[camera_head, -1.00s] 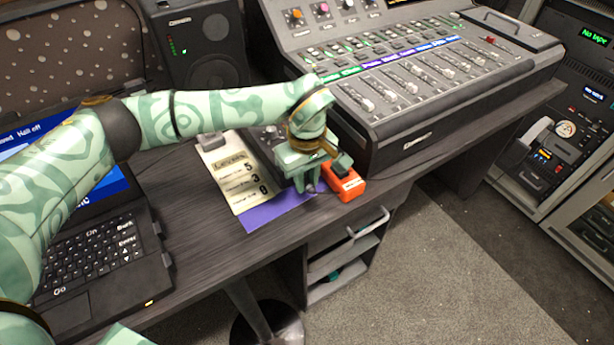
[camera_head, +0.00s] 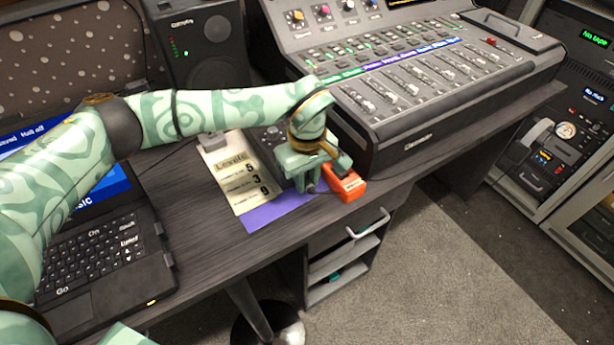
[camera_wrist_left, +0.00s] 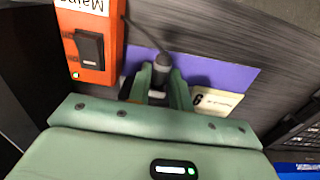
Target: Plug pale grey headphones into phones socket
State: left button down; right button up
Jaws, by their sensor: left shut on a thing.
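My left gripper (camera_head: 311,186) is low over the front part of the desk, beside an orange box. In the left wrist view its fingers (camera_wrist_left: 158,85) are shut on a dark grey cylindrical plug (camera_wrist_left: 162,66). A thin dark cable runs from the plug toward the upper left, past the orange box. I cannot tell whether this plug belongs to the pale grey headphones. I cannot make out the headphones or the phones socket in either view. My right gripper is not in view.
The orange box (camera_head: 348,186) with a black switch stands close beside my left gripper. A purple sheet (camera_head: 272,210) and a printed card (camera_head: 240,180) lie under and beside it. A mixing console (camera_head: 430,80) stands behind right, a laptop (camera_head: 105,250) left.

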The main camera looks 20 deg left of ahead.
pick_arm(q)
jog(key=shift+w+a+r+p, duration=0.1)
jog(key=shift+w+a+p, duration=0.2)
jog(key=shift+p, duration=0.15)
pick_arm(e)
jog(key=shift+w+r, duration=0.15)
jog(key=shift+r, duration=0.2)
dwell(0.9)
pick_arm(q)
jog(key=c, duration=1.2)
grip_release()
jog(key=shift+a, duration=0.1)
notch_tip(320, 180, up, 16)
jog(key=p, duration=0.5)
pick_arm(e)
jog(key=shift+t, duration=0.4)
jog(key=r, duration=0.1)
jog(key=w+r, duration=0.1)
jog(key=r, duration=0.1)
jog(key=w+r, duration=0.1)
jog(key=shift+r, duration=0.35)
